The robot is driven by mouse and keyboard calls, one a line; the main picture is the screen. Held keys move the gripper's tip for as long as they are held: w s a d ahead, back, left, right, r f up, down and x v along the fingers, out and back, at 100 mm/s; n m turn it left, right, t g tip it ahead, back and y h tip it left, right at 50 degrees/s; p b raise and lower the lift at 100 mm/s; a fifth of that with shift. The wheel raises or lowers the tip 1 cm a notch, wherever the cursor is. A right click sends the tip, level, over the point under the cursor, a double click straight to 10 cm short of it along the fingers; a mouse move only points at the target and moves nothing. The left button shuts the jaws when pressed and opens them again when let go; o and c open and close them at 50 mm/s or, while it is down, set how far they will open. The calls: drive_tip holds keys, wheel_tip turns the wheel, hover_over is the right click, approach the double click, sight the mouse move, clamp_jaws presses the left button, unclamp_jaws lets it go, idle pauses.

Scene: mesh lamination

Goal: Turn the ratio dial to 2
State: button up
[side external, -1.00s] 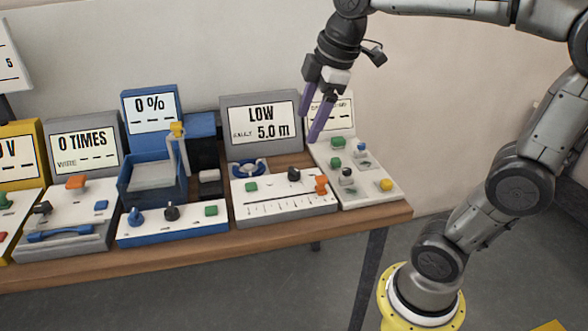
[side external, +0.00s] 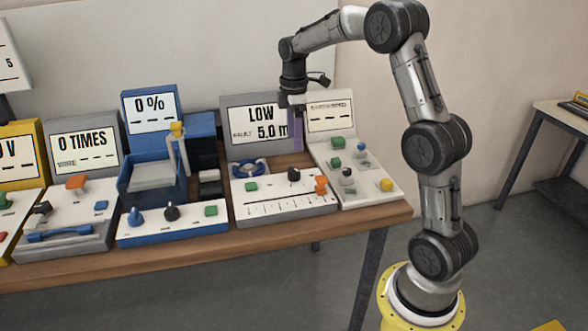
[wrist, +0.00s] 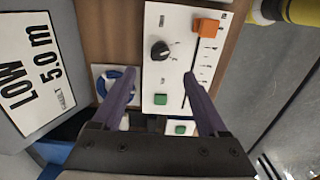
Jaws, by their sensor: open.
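I cannot read which dial is labelled ratio. A black dial (side external: 293,174) sits on the white panel of the grey LOW 5.0 m device, and it also shows in the wrist view (wrist: 160,50). Another black dial (side external: 171,212) and a blue knob (side external: 136,216) are on the blue 0 % device. The right-hand panel carries small knobs (side external: 347,172). My gripper (side external: 297,147) is open and empty above the back of the LOW device. In the wrist view, its purple fingers (wrist: 160,75) are spread, with the black dial beyond their tips.
The LOW panel also has a green button (wrist: 160,98), an orange slider (wrist: 207,27) and a blue ring (side external: 248,170) behind it. Upright display screens (side external: 262,122) stand along the back of the table. Bare wooden table (side external: 250,233) runs along the front edge.

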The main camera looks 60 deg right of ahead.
sight(294, 168)
wheel_tip(294, 168, down, 11)
drive_tip(key=shift+f, duration=0.1)
idle(0.3)
clamp_jaws()
drive_tip(key=shift+m, duration=0.4)
drive_tip(key=m, duration=0.5)
drive_tip(key=shift+m, duration=0.3)
drive_tip(key=m, duration=0.5)
drive_tip(key=shift+m, duration=0.4)
